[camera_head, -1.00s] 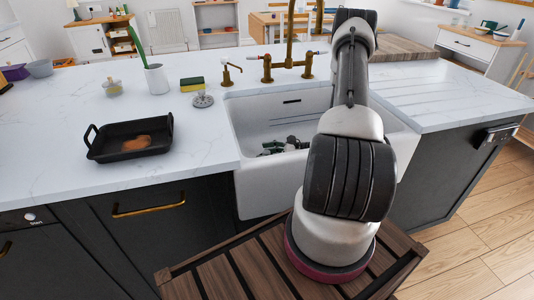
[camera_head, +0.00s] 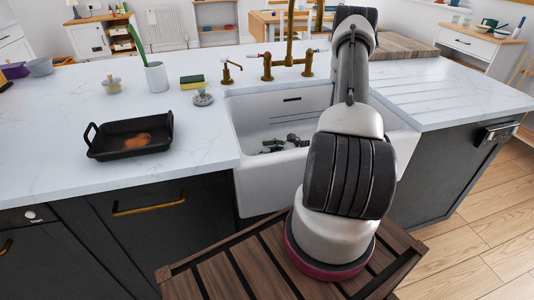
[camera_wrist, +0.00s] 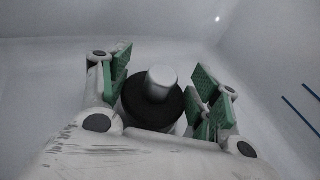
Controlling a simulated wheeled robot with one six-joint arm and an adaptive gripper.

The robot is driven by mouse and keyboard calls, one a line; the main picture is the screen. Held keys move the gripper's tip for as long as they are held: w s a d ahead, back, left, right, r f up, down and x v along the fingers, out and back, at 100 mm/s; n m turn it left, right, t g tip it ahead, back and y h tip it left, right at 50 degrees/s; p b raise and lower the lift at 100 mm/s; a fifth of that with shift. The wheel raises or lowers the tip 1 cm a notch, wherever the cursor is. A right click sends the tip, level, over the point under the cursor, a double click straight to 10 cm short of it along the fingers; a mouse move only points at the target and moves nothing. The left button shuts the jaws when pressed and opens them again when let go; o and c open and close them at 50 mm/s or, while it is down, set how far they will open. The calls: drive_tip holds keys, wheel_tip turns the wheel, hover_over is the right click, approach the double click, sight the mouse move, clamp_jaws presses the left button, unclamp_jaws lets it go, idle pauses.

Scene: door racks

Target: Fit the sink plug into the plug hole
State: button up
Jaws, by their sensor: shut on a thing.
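The sink plug (camera_wrist: 150,105) is a black disc with a pale grey knob, seen from above in the wrist view. My gripper (camera_wrist: 162,82), with green finger pads on both sides of it, is shut on the plug. In the head view my gripper (camera_head: 284,144) is low inside the white sink (camera_head: 250,175). My arm hides the right part of the basin there. The plug hole is not visible in either view, and I cannot tell how far the plug is from it.
Brass taps (camera_head: 288,66) stand behind the basin. A round metal strainer-like piece (camera_head: 203,98) and a sponge (camera_head: 192,82) lie on the counter left of it. A black pan (camera_head: 130,138) is farther left. The sink walls enclose my gripper.

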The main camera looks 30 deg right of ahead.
sight(267, 150)
drive_tip(key=shift+f, duration=0.95)
drive_tip(key=o, duration=1.1)
drive_tip(key=shift+c, duration=0.2)
wheel_tip(267, 150, up, 10)
